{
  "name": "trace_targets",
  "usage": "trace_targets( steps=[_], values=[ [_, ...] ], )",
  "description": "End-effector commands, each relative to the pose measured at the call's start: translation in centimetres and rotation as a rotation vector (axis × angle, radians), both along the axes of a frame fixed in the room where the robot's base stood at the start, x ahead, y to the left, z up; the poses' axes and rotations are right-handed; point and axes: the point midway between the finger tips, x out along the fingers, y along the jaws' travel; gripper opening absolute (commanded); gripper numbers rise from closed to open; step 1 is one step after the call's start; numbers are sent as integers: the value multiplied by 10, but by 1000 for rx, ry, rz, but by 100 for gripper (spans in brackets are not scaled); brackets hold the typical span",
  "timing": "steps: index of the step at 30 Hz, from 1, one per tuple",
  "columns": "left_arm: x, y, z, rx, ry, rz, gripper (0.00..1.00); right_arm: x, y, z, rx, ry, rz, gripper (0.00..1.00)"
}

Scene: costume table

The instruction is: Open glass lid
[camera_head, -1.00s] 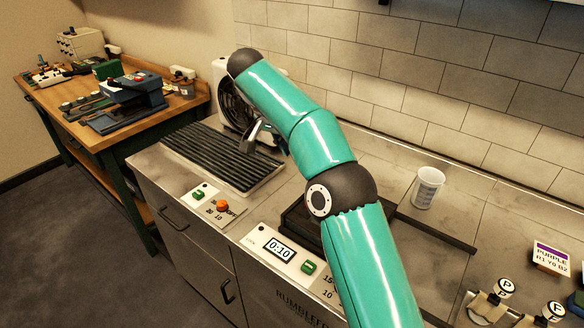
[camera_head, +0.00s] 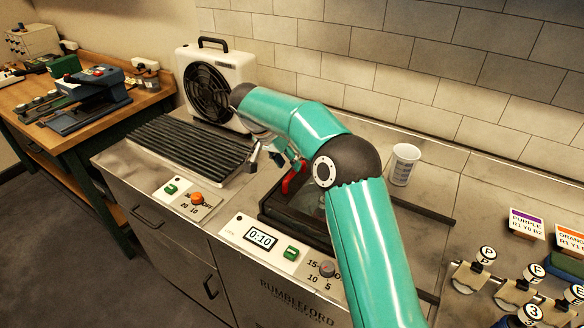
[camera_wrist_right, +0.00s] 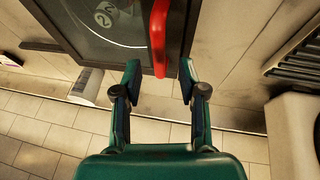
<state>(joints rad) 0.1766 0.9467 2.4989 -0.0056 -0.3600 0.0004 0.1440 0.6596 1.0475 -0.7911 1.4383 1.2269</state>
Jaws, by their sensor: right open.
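The glass lid (camera_head: 283,213) is a dark-framed pane on the counter unit behind the 0:10 display, partly hidden by my right arm. It looks closed. Its red handle (camera_head: 292,181) stands up beside my right gripper (camera_head: 277,160). In the right wrist view the glass lid (camera_wrist_right: 105,28) fills the top left, and the red handle (camera_wrist_right: 158,38) reaches down to the gap between the fingertips of my right gripper (camera_wrist_right: 159,72). The fingers are open, one on each side of the handle's end; I see no contact. My left gripper is not in view.
A ribbed black rack (camera_head: 190,148) and a white fan (camera_head: 213,85) stand left of the lid. A clear cup (camera_head: 404,165) stands behind my arm to the right. A tiled wall bounds the back.

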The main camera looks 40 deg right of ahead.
Motion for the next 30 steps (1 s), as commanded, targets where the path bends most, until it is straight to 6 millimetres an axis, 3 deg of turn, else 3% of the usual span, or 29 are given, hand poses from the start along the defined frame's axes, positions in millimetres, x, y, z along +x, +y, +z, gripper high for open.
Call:
trace_targets(
  steps=[6,17,25,30],
  values=[
    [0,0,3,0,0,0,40,-1,-10,-22,0,0,1,41],
    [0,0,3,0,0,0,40,-2,-12,-27,0,0,1,41],
    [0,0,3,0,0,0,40,-1,-12,-27,-1,-1,1,0],
    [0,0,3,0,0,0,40,-1,-12,-27,0,-2,2,0]
  ],
)
